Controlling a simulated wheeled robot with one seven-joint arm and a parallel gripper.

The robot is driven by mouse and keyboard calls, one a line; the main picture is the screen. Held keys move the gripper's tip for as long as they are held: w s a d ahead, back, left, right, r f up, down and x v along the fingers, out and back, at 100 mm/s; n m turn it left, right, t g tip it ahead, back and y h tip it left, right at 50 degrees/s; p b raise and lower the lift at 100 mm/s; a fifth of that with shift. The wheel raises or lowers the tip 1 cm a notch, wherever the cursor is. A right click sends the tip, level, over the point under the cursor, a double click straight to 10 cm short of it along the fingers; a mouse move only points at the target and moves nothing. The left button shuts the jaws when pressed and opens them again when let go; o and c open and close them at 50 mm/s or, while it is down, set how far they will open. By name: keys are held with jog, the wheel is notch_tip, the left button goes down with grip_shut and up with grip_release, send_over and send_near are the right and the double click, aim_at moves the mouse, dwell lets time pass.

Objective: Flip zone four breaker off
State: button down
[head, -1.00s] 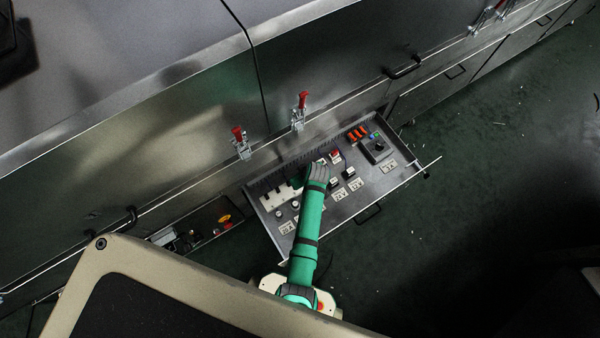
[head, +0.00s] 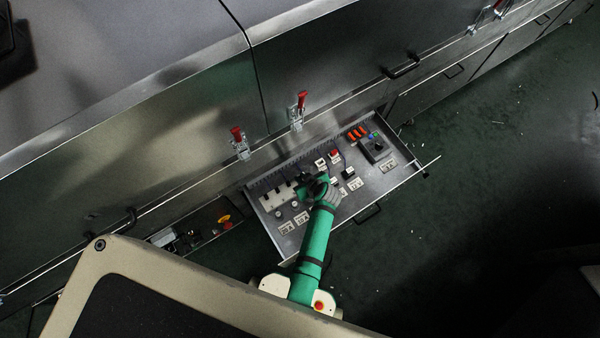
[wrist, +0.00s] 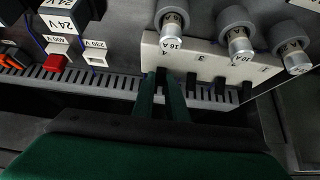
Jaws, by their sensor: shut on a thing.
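The white breaker block (wrist: 215,66) is in the wrist view, numbered 4, 3, 2, 1 from left to right, with black toggles along its near edge. My gripper (wrist: 161,80) is at the left end, by the number 4, its green fingers closed on the zone four breaker toggle. The fingers largely hide that toggle, so its position cannot be told. The toggle of breaker three (wrist: 191,84) stands just right of the fingers. In the head view the breaker block (head: 273,202) lies in the open drawer, and my dark gripper (head: 306,186) is at its right end.
The open drawer (head: 286,256) also holds fuse holders (wrist: 237,32) beside the breakers, 24 V blocks (wrist: 65,18), a red part (wrist: 54,61) and orange parts (head: 357,133). A slotted cable duct (wrist: 100,80) runs close along the breakers. Red-handled clamps (head: 301,101) stand on the dryer wall.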

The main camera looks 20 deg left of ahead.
jog(key=shift+s+d+f+t+y, duration=0.15)
jog(key=shift+s+d+t+y, duration=0.15)
jog(key=shift+t+y, duration=0.35)
jog(key=shift+s+d+f+t+y, duration=0.15)
jog(key=shift+d+t+y, duration=0.25)
jog(key=shift+y, duration=0.45)
jog(key=shift+a+t, duration=0.1)
jog(key=shift+t, duration=0.15)
jog(key=c, duration=1.8)
grip_release()
jog(key=shift+o, duration=0.2)
jog(key=shift+r, duration=0.2)
